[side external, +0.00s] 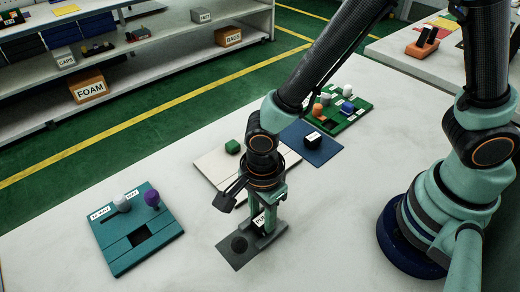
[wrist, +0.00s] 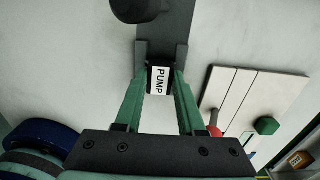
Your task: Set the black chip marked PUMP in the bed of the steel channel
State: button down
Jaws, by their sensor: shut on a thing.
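The black chip marked PUMP (wrist: 159,81) is between the fingertips of my gripper (wrist: 160,74), its white label facing the wrist camera. My gripper (side external: 263,222) is shut on it and points down at the steel channel. The label also shows in the side view (side external: 259,219). The grey steel channel (side external: 270,238) has low side walls, which also show in the wrist view (wrist: 185,57) around the chip. A dark round knob (side external: 239,244) stands on the channel's dark plate, toward the near left. I cannot tell whether the chip touches the bed.
A teal board (side external: 120,262) with a grey and a purple knob lies left. A pale slatted board (side external: 212,168) with a green block (side external: 232,146) lies behind. A blue mat (side external: 318,155) with a black block and a green tray (side external: 352,122) lie farther back. The table between is clear.

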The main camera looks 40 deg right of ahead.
aim_at(262, 220)
jog(key=shift+f, duration=0.45)
dwell(0.3)
jog(key=shift+c, duration=2.2)
grip_release()
notch_tip(262, 220, up, 12)
